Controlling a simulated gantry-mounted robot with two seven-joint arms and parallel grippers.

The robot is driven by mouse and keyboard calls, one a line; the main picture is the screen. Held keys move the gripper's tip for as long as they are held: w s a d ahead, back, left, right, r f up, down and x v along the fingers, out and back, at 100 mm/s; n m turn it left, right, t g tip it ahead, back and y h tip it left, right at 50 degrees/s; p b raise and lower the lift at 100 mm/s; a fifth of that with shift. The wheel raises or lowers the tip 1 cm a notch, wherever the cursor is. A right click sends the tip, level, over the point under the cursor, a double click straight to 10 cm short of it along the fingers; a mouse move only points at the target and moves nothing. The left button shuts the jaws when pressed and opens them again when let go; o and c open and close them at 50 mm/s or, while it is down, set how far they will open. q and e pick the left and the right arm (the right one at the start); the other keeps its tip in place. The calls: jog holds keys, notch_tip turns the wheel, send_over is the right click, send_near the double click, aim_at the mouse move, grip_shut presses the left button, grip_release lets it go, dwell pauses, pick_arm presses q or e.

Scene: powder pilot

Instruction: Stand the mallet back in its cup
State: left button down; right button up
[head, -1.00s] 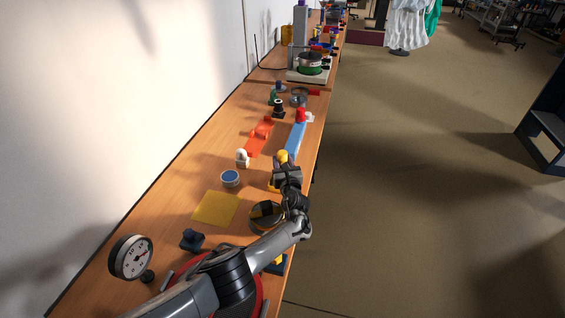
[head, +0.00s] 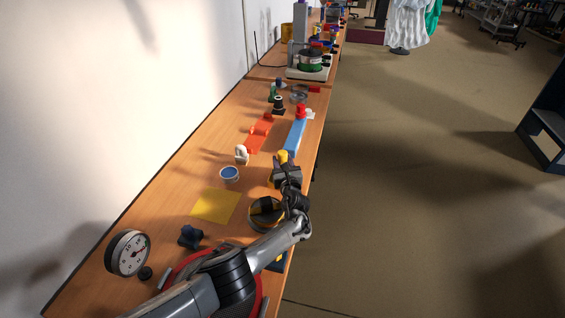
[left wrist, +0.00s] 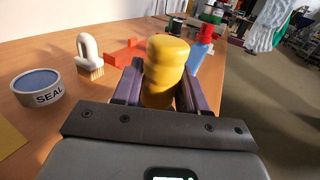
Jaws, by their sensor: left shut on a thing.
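My left gripper (head: 286,172) is shut on a thick, rounded yellow piece, which I take to be part of the mallet (head: 283,156). In the left wrist view the yellow mallet (left wrist: 165,68) stands between the two dark fingers (left wrist: 158,88), with its rounded end showing above them. Its lower part is hidden by the gripper. The gripper is over the right side of the bench. I cannot make out the mallet's cup for certain. My right gripper is not in view.
A round black and yellow thing (head: 265,214) sits beside my left forearm. A white-and-blue seal tub (head: 229,174), a white-handled brush (head: 241,154), an orange-red tray (head: 258,134) and a blue bar (head: 294,136) stand nearby. A yellow sheet (head: 215,206) lies flat.

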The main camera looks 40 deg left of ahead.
pick_arm(q)
jog(key=shift+f+b, duration=0.55)
